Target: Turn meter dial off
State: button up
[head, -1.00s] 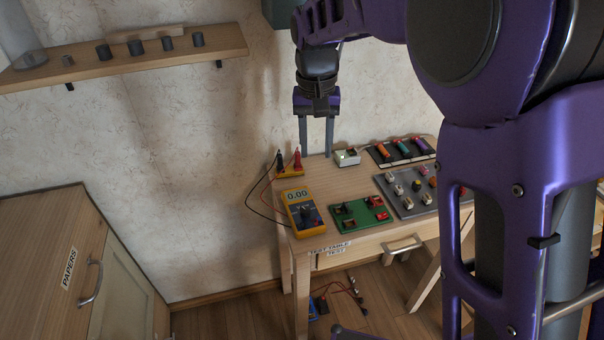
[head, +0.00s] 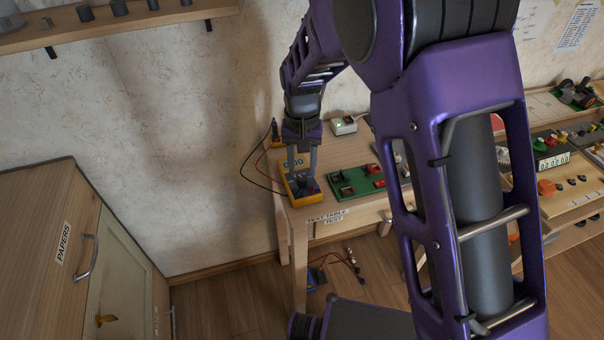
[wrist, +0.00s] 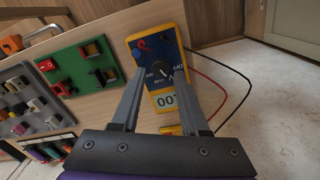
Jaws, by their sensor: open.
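The yellow meter (head: 289,164) lies on the left end of the test table (head: 318,211). Its display appears to read 0.00, though my gripper partly covers it in the head view. In the wrist view the meter (wrist: 179,102) has a blue face with a dark round dial (wrist: 157,70) bearing a pale pointer mark. My gripper (head: 301,178) is open, pointing down over the meter.
A green board (head: 356,180) with red and dark parts lies right of the meter. A white box (head: 343,126) stands behind. Red and black leads (wrist: 224,75) loop off the meter's side. A wooden cabinet (head: 125,252) stands at the left, with open floor between.

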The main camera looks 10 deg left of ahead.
aim_at(302, 180)
jog(key=shift+f, duration=1.2)
grip_shut()
